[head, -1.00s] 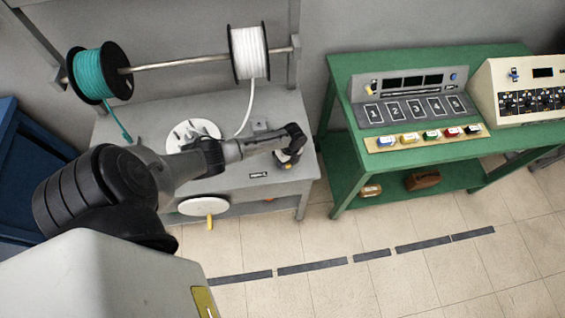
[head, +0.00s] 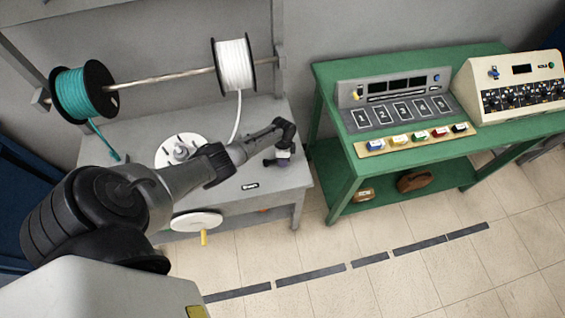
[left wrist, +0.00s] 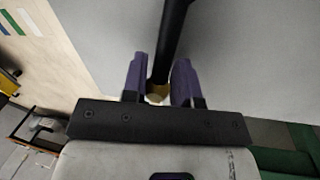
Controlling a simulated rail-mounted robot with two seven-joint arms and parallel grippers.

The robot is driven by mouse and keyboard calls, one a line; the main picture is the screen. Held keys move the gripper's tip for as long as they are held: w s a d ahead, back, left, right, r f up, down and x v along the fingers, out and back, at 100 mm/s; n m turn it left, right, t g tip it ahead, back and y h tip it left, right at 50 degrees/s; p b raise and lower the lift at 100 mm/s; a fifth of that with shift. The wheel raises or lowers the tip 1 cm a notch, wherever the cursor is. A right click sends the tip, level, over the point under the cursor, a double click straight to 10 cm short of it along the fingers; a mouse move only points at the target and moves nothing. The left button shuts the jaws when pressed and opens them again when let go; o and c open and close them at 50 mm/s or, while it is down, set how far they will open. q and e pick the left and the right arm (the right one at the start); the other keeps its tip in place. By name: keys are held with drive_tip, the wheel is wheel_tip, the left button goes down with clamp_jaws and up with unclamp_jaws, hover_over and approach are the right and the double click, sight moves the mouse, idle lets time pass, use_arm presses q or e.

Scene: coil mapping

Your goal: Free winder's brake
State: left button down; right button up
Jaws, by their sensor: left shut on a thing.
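The winder is a grey bench (head: 270,180) carrying a white round plate (head: 168,150) and, at its front, a white crank wheel (head: 188,222) with a yellow handle (head: 203,238). My left gripper (head: 278,160) is over the right part of the bench top. In the left wrist view its purple fingers (left wrist: 159,85) are shut on a black lever (left wrist: 171,40) with a yellowish end (left wrist: 157,92) between them. I take this as the brake lever; in the head view the gripper hides it. My right gripper is not in view.
A teal spool (head: 80,92) and a white spool (head: 233,65) hang on a rod (head: 160,78) above the bench. A green table (head: 330,75) with a numbered panel (head: 400,110), several buttons and a cream control box (head: 510,85) stands to the right.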

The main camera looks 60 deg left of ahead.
use_arm(q)
drive_tip(key=shift+w+a+n, duration=0.25)
drive_tip(key=shift+a+n, duration=0.3)
drive_tip(key=shift+n, duration=0.35)
drive_tip(key=shift+a, duration=0.1)
drive_tip(key=c, duration=0.9)
unclamp_jaws()
drive_tip(key=shift+r, duration=0.1)
drive_tip(key=shift+r, duration=0.25)
wheel_tip(320, 180, up, 13)
drive_tip(key=a+p, duration=0.2)
drive_tip(key=shift+w+a, duration=0.25)
drive_tip(key=shift+w, duration=0.2)
